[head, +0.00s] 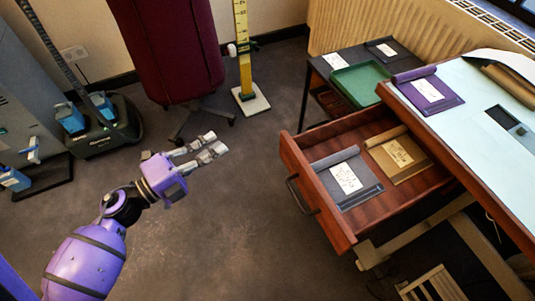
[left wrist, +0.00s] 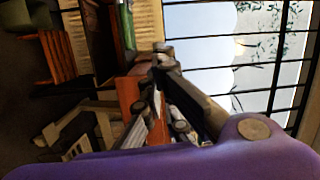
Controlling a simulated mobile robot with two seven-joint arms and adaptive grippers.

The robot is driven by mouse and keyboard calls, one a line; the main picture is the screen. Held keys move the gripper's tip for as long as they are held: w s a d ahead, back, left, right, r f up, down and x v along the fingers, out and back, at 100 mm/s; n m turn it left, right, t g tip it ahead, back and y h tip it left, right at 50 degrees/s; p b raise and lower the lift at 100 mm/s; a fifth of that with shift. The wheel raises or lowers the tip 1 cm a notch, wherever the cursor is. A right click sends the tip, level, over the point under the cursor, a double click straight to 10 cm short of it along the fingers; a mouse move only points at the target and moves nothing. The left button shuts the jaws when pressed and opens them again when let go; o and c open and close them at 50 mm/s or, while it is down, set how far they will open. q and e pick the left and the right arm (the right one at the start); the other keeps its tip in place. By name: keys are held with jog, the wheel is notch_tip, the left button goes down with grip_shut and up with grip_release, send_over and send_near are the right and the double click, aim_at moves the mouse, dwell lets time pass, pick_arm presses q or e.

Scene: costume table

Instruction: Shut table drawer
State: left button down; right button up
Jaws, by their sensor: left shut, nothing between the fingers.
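The table drawer (head: 318,195) is reddish-brown wood and stands pulled out to the left from under the table (head: 495,165) with the pale blue top. Its dark handle (head: 301,196) is on the front panel, facing my left gripper. A grey fabric piece (head: 340,170) and a tan one (head: 395,160), both with white labels, lie in the drawer. My left gripper (head: 213,146) is shut and empty, in the air left of the drawer front and apart from it. Its fingers also show in the left wrist view (left wrist: 158,75), before a reddish-brown panel that I cannot identify surely. My right gripper is not in view.
A purple folded piece (head: 430,90) lies on the tabletop. A green tray (head: 360,78) sits on a dark side table behind the drawer.

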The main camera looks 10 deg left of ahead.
pick_arm(q)
jog(key=s+d+f+m+g+h, duration=0.1)
jog(key=s+d+m+g+h, duration=0.1)
jog(key=s+d+m+g, duration=0.15)
send_near(285, 144)
jog(key=shift+m, duration=0.25)
jog(key=x, duration=0.6)
jog(key=shift+w+d+p, duration=0.15)
jog(key=shift+p, duration=0.2)
jog(key=shift+w+d, duration=0.15)
jog(key=shift+d, duration=0.05)
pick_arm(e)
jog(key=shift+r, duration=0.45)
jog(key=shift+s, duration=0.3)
